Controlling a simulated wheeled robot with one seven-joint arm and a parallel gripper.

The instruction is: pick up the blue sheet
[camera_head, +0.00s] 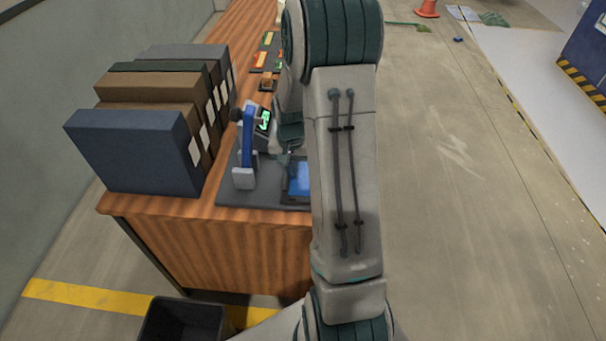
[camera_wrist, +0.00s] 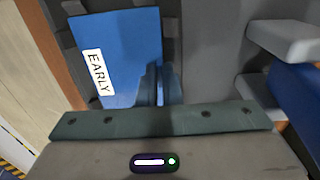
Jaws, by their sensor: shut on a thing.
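The blue sheet (camera_wrist: 128,38) lies flat in the wrist view, with a white label (camera_wrist: 97,72) reading "EARLY" near its left edge. In the head view the blue sheet (camera_head: 299,177) shows partly in a dark tray (camera_head: 293,198) at the near end of the bench, and my arm hides its right side. My gripper (camera_wrist: 159,88) is over the sheet's near edge, with its narrow fingers together and shut on the sheet. In the head view my gripper is mostly hidden behind my arm.
A device with a blue upright (camera_head: 248,140), grey rollers and a green display (camera_head: 264,121) stands left of the sheet. Box files (camera_head: 135,150) line the bench's left side. A dark bin (camera_head: 183,320) stands on the floor in front. Floor to the right is open.

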